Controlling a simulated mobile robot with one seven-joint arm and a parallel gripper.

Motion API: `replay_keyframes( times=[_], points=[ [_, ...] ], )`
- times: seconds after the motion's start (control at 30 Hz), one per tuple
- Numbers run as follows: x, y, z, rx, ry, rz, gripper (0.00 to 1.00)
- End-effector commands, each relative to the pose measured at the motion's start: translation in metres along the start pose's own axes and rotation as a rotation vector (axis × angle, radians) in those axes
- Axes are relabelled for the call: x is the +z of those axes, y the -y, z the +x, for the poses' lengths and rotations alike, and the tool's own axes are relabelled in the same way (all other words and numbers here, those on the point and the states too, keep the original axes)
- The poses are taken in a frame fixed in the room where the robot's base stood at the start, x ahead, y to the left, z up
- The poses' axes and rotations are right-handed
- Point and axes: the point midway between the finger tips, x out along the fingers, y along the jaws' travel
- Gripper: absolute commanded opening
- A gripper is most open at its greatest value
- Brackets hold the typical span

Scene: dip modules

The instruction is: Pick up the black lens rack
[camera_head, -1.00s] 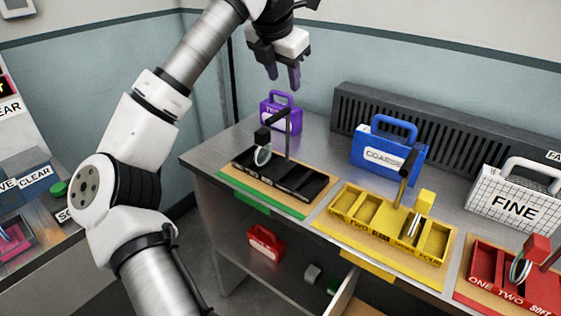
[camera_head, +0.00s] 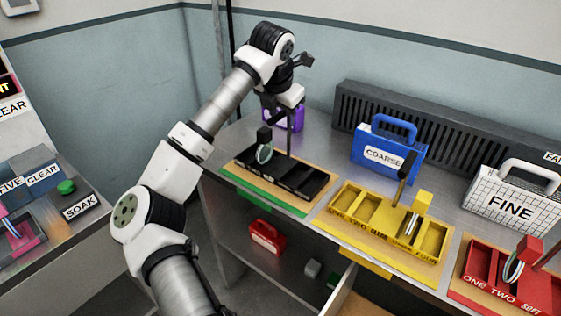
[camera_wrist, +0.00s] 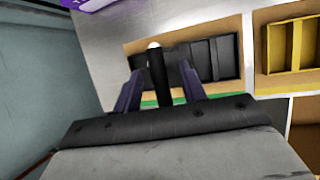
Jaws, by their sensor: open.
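The black lens rack (camera_head: 300,180) is a compartmented tray lying flat on a tan board with a green front edge. It has an upright black post, a black block and a pale ring (camera_head: 264,153) at its left part. My gripper (camera_head: 284,119) is over the rack's back left part, pointing down. In the wrist view my gripper (camera_wrist: 160,78) is open, with one dark purple finger on each side of the black post (camera_wrist: 156,66). Contact between fingers and post cannot be told.
A purple case (camera_head: 297,118) stands right behind my gripper, partly hidden. A blue COARSE case (camera_head: 388,158) and a yellow rack (camera_head: 388,225) with an upright handle are to the right. Farther right are a white FINE case (camera_head: 512,205) and a red rack (camera_head: 510,275).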

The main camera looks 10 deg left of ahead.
Motion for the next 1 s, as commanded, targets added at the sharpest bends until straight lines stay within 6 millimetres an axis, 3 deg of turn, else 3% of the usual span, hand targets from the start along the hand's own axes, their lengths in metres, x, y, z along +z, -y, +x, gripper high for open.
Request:
replay_keyframes(
  times=[0.33,0.67,1.0],
  points=[
    [0.0001,0.0006,0.0111,0.0,0.001,0.002,0.41],
    [0.0001,0.0006,0.0108,0.0,0.001,0.001,0.0],
    [0.0005,0.0004,0.0098,0.001,0.003,0.001,0.0]
  ],
)
